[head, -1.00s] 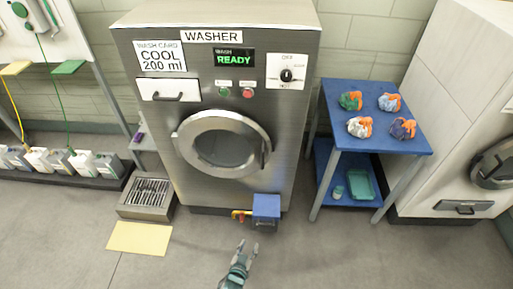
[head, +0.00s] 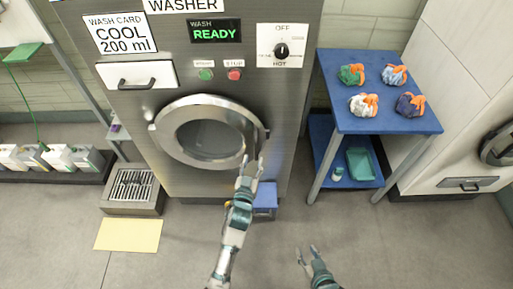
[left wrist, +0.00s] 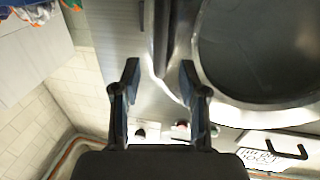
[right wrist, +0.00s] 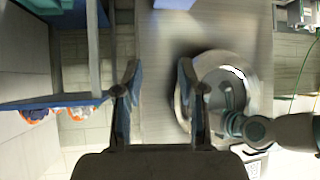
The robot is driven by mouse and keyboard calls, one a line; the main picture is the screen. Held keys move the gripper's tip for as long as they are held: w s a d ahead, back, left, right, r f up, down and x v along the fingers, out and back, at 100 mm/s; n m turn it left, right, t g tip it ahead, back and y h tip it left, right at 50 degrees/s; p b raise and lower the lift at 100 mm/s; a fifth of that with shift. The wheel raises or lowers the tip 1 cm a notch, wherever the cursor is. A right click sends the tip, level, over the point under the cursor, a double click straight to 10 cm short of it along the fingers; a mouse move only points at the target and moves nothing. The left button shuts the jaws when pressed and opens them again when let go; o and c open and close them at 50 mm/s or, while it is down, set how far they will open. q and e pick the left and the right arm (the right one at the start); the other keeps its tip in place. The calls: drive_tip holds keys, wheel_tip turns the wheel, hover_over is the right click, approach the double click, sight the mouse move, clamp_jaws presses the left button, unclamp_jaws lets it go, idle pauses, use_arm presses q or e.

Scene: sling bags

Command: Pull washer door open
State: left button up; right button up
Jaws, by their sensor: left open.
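The washer's round steel door (head: 166,143) with dark glass sits flush against the steel washer front (head: 150,185) and looks shut. My left gripper (head: 249,163) is open at the right side of the door ring, over the handle area, which it largely covers in the head view. In the left wrist view, a dark upright bar, apparently the door handle (left wrist: 162,35), lies ahead between the open fingertips (left wrist: 158,75), beside the door ring; I see no contact. My right gripper (head: 307,254) is open and empty, low over the floor. The right wrist view shows its spread fingers facing the washer.
A blue table (head: 390,122) with several small cloth bundles stands right of the washer. A blue box (head: 266,197) is low by the washer front, partly behind my left arm. A floor grate (head: 132,187) and yellow mat (head: 128,235) are at left. Floor at front right is clear.

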sight(256, 151)
use_arm(q)
drive_tip(key=w, duration=0.2)
drive_tip(key=w+b, duration=0.1)
drive_tip(key=w, duration=0.1)
drive_tip(key=w+d, duration=0.1)
drive_tip(key=w, duration=0.1)
drive_tip(key=shift+f, duration=0.1)
drive_tip(key=shift+w+d, duration=0.25)
drive_tip(key=shift+w, duration=0.1)
use_arm(e)
drive_tip(key=w+r+t, duration=0.1)
drive_tip(key=w+a+r+t, duration=0.1)
drive_tip(key=w+r+t+y, duration=0.1)
drive_tip(key=r, duration=0.1)
drive_tip(key=shift+w+a+t, duration=0.25)
drive_tip(key=shift+a+t, duration=0.05)
use_arm(q)
drive_tip(key=shift+c, duration=0.2)
clamp_jaws()
use_arm(e)
drive_tip(key=shift+w+f, duration=0.1)
